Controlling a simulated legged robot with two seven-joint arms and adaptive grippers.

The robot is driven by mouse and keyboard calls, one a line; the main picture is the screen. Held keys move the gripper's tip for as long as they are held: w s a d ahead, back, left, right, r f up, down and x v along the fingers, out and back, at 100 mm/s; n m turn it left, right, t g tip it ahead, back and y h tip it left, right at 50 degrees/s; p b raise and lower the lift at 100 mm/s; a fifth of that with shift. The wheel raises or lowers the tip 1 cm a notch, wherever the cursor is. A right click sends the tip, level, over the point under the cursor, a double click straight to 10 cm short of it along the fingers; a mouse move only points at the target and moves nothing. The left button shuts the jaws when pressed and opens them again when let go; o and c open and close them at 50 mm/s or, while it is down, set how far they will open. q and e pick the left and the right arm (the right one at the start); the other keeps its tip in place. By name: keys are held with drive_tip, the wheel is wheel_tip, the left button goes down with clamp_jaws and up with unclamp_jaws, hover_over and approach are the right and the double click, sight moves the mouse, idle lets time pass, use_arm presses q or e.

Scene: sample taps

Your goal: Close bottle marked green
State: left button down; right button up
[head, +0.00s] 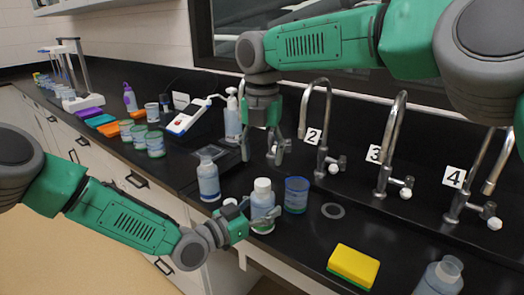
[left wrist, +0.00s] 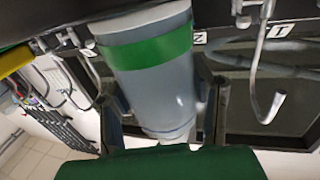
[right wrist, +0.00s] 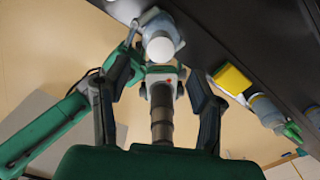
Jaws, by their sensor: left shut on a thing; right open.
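The bottle marked green (left wrist: 155,75) is grey-blue with a green band near its base in the left wrist view. In the head view the bottle (head: 263,207) stands upright near the counter's front edge, with a white cap (head: 263,185) on its top. I cannot tell whether the cap is tight. My left gripper (head: 256,226) is shut around the bottle's side, fingers on either side of it. My right gripper (head: 263,150) is open and empty, pointing down above the bottle. In the right wrist view the white cap (right wrist: 160,48) shows beyond its open fingers.
An open bottle (head: 208,181) stands to the left, a blue-rimmed beaker (head: 296,195) to the right. A small white thing (head: 230,202) lies beside my left gripper. A yellow sponge (head: 353,267), a grey ring (head: 333,211) and another bottle (head: 440,277) lie rightward. Taps (head: 325,120) line the back.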

sight(262, 182)
wheel_tip(262, 182, down, 7)
drive_tip(key=shift+f, duration=0.2)
idle(0.3)
clamp_jaws()
